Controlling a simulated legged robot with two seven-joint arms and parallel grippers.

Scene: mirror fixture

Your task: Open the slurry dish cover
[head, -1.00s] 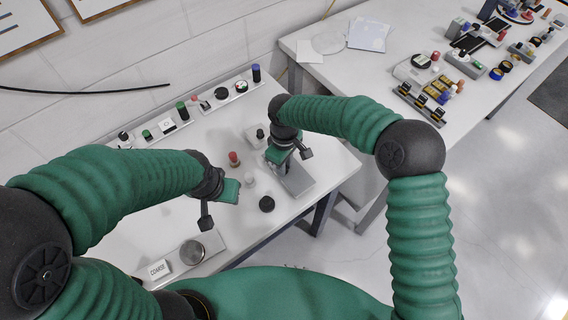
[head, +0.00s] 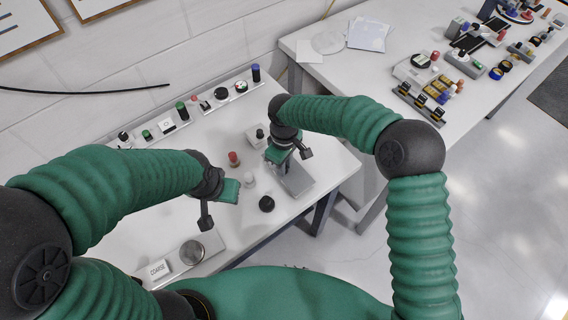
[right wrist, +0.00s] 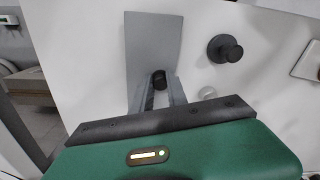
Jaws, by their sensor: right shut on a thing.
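My right gripper (head: 276,156) is low over a grey plate (head: 298,181) at the right end of the near table. In the right wrist view, its two fingers (right wrist: 159,88) are closed on a small black knob-like part (right wrist: 159,77) at the end of the grey plate (right wrist: 153,40). I cannot tell whether this part belongs to the slurry dish cover. A round metal disc (head: 192,252), possibly a dish, lies at the table's front left beside a block marked COARSE (head: 154,270). My left gripper (head: 229,190) hangs over the middle of the table; its fingertips do not show clearly.
A black knob (head: 266,203), a white peg (head: 249,180) and a red peg (head: 234,158) stand near my right gripper. A row of controls (head: 221,93) runs along the back edge. A second table (head: 375,75) with several fixtures is at the right.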

